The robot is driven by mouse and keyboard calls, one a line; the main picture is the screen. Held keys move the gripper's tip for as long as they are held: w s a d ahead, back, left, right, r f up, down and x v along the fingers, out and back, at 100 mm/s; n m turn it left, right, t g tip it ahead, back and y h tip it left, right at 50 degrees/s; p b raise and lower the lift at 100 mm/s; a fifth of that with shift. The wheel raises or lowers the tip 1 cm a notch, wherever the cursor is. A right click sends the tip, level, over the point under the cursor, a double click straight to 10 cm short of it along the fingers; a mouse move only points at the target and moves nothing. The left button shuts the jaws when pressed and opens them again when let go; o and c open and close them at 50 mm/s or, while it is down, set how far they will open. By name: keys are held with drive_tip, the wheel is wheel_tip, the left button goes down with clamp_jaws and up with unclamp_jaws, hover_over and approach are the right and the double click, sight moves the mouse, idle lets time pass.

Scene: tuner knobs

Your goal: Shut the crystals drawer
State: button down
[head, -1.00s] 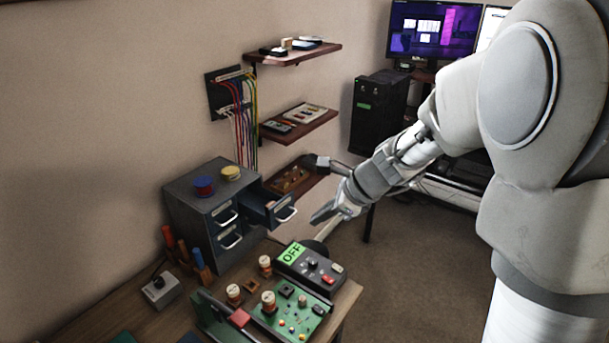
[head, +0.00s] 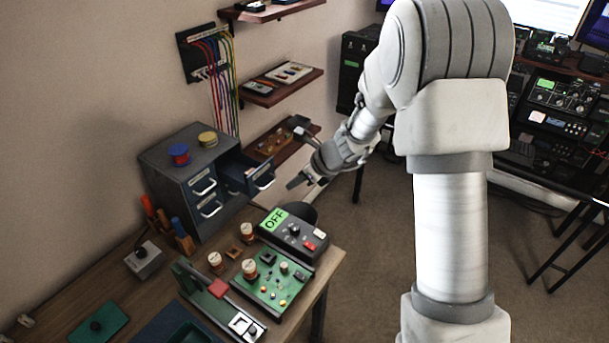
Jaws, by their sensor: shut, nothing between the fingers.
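A dark grey drawer cabinet (head: 180,172) stands at the back left of the workbench. Its upper right drawer (head: 250,180) is pulled out, with a light handle on its front; the other drawers look closed. The labels are too small to read, so I cannot tell which is the crystals drawer by name. My gripper (head: 296,182) is shut and empty. It is just to the right of the open drawer's front, and appears apart from the handle.
A wall shelf (head: 270,143) is close behind my wrist. Open floor lies right of the bench.

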drive_tip(key=w+a+f, duration=0.1)
drive_tip(key=a, duration=0.1)
drive_tip(key=w+a+f+p, duration=0.1)
drive_tip(key=w+a, duration=0.1)
drive_tip(key=shift+f, duration=0.2)
